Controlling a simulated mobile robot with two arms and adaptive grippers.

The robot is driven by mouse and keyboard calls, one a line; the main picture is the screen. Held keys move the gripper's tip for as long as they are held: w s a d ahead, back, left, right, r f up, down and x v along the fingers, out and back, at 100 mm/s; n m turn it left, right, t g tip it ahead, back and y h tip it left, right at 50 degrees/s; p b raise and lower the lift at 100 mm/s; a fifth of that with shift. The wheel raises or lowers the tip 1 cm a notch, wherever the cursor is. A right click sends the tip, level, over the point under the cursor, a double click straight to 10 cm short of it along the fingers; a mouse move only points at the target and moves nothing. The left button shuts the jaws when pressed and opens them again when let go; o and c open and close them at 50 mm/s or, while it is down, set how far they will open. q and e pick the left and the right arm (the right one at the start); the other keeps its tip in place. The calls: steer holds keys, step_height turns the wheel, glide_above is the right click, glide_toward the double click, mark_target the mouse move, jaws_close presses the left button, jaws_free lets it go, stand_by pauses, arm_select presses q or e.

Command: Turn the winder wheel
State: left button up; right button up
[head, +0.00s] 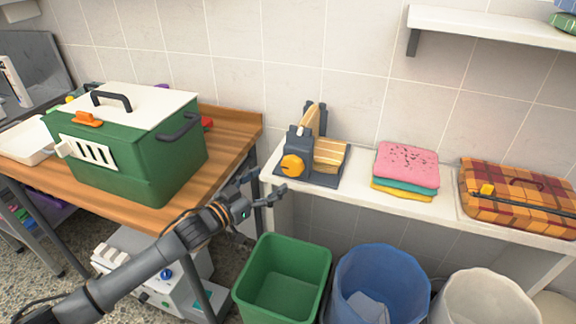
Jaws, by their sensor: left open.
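The winder (313,150) is a dark grey device with a yellow-tan roll or strip. It sits at the left end of the white shelf. Its orange wheel (292,166) faces toward me on the lower left of the device. My left gripper (267,187) is open and empty, a little below and left of the orange wheel, apart from it. It is near the shelf's left corner. My right gripper is not in view.
A green kennel box (130,160) with a white lid stands on the wooden table (225,140) at left. Folded towels (407,165) and a plaid case (515,190) lie on the white shelf (350,187). Green (283,256), blue and white bins stand below.

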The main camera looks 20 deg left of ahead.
mark_target(289, 166)
arm_select(q)
steer(key=x, duration=0.7)
steer(key=shift+w, duration=0.1)
steer(key=shift+w+d, duration=0.2)
steer(key=shift+w, duration=0.2)
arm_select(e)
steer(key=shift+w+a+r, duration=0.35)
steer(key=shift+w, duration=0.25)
arm_select(q)
steer(key=c, duration=1.1)
steer(key=shift+p, duration=0.3)
steer(key=shift+c, duration=0.2)
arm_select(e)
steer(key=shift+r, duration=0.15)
